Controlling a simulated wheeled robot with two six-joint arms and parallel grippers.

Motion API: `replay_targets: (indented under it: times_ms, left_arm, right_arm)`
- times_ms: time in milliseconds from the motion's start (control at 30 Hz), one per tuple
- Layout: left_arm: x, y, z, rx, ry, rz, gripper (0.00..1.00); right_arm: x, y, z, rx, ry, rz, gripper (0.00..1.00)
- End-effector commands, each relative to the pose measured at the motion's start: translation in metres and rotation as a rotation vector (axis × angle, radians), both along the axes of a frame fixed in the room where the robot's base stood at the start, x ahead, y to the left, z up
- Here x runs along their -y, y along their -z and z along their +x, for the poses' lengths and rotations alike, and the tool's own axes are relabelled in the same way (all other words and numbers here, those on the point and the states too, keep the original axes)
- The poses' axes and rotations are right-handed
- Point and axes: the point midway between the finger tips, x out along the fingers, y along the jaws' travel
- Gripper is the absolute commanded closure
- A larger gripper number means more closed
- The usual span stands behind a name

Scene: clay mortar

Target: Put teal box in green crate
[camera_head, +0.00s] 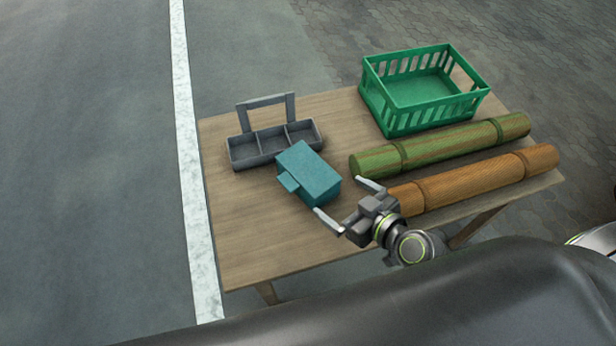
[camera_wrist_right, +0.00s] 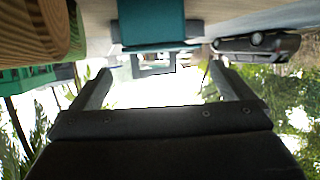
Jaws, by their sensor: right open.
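The teal box (camera_head: 308,174) lies on the wooden table, in front of the grey caddy, with a small tab on its left side. It also shows in the right wrist view (camera_wrist_right: 152,24), at the top between and beyond the fingers. The green crate (camera_head: 425,92) stands at the table's back right and its visible inside is empty. My right gripper (camera_head: 345,202) is open and empty. Its two fingers point toward the box's near end, apart from it as far as I can tell. My left gripper is not in view.
A grey three-compartment caddy (camera_head: 272,145) with an upright handle stands behind the box. The table's left front (camera_head: 245,235) is clear.

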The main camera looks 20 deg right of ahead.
Motion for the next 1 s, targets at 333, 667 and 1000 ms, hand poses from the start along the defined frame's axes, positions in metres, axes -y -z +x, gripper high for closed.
replay_targets:
  times_ms: [333,667,1000]
  left_arm:
    - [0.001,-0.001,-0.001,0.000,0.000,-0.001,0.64]
    - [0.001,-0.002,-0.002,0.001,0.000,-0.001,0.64]
    - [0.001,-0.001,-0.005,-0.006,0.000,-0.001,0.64]
  right_arm:
    - [-0.022,0.023,0.049,0.000,0.001,0.000,0.00]
    - [-0.028,0.037,0.075,0.000,0.001,-0.002,0.00]
    - [-0.037,0.048,0.098,-0.001,0.002,-0.001,0.00]
